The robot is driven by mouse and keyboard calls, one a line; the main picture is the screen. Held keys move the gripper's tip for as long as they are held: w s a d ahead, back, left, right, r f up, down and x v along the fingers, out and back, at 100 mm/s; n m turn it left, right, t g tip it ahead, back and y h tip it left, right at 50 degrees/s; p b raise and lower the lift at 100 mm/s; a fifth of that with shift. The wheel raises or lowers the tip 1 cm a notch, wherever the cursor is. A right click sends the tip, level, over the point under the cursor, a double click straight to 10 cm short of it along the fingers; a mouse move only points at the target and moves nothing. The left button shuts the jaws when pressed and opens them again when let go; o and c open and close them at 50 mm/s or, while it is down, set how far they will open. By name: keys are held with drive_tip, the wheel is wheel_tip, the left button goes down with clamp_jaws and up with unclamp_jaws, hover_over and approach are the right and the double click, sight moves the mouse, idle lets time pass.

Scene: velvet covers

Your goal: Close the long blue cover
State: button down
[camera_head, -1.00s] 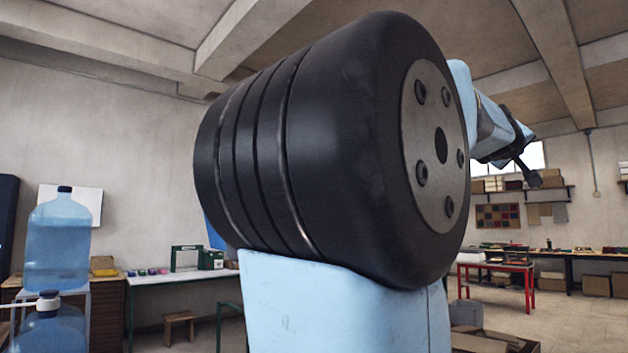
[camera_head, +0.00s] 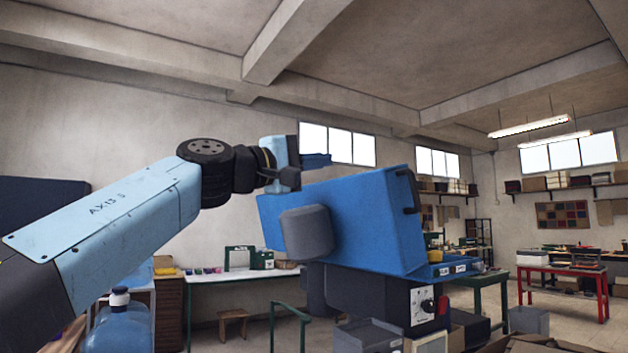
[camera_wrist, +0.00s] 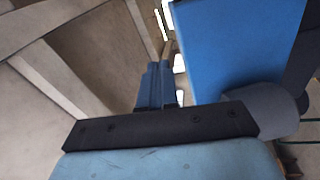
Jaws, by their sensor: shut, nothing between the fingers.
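The long blue cover (camera_head: 350,220) stands raised and tilted above a machine, with a grey rounded block on its near side and dark fittings at its right end. In the wrist view the cover (camera_wrist: 235,45) fills the upper right, beside my fingers. My gripper (camera_head: 325,160) has blue fingers and is shut and empty, just above the cover's upper left part. In the wrist view my gripper (camera_wrist: 155,75) points up the picture, with the cover to its right. I cannot tell whether the fingers touch it. The cover's far side is hidden.
Below the cover is the machine's control panel (camera_head: 422,305) with a dark knob. Grey bins (camera_head: 368,336) and boxes stand in front of it. A blue water bottle (camera_head: 118,325) is at lower left. A white-topped table (camera_head: 225,278) and a red table (camera_head: 562,270) stand behind.

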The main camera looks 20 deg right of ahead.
drive_tip(key=g, duration=0.1)
approach(357, 176)
drive_tip(key=shift+n+h, duration=0.3)
drive_tip(key=shift+n, duration=0.2)
drive_tip(key=x, duration=0.6)
drive_tip(key=shift+d+f, duration=0.2)
drive_tip(key=shift+d, duration=0.25)
